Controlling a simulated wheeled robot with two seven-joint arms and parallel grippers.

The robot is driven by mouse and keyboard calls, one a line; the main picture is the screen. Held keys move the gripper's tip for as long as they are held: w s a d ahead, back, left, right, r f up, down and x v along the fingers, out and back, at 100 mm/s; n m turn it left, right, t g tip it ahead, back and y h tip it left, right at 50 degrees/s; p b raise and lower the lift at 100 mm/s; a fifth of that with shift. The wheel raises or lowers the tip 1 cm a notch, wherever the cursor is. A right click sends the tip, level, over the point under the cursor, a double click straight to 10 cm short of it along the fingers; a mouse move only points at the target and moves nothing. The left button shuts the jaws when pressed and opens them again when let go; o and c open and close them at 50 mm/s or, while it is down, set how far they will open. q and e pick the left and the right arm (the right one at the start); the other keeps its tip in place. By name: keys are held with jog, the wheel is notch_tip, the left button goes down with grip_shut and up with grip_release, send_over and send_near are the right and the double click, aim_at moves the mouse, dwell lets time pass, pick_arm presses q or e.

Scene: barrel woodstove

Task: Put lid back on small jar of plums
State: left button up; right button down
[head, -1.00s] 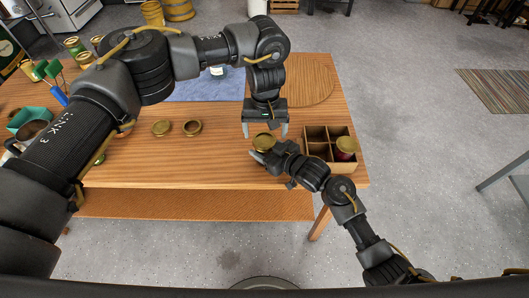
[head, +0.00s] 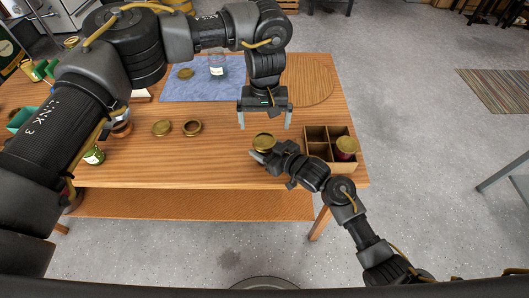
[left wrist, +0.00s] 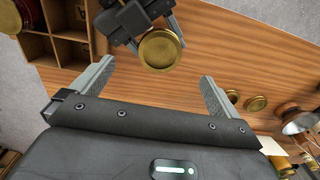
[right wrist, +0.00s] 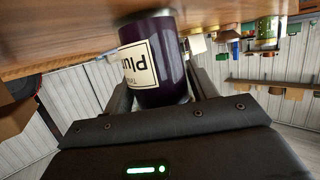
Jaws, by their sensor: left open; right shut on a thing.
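The small jar of plums (right wrist: 155,65) is dark purple with a pale label. My right gripper (right wrist: 165,90) is shut on it at the table's front. A gold lid (head: 264,138) sits on its top in the head view and faces up in the left wrist view (left wrist: 160,48). Whether the lid is seated tightly I cannot tell. My left gripper (head: 265,121) is open and empty, pointing down above the jar and lid, its fingers apart on either side in the head view. Its fingers also show in the left wrist view (left wrist: 155,78).
A divided wooden box (head: 318,146) stands right of the jar, with a gold-lidded red jar (head: 346,147) in one compartment. Two gold rounds (head: 161,128) (head: 193,128) lie to the left. A blue cloth (head: 200,92) bears a clear jar (head: 217,66) and another gold lid (head: 186,73).

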pick_arm(q)
notch_tip(320, 180, up, 10)
dwell(0.3)
jog(key=shift+f, duration=0.1)
pick_arm(e)
jog(key=shift+c, duration=1.9)
grip_release()
pick_arm(q)
jog(key=shift+f+b, duration=0.35)
pick_arm(e)
jog(key=v, duration=1.1)
jog(key=shift+w, duration=0.1)
jog(key=shift+a, duration=0.1)
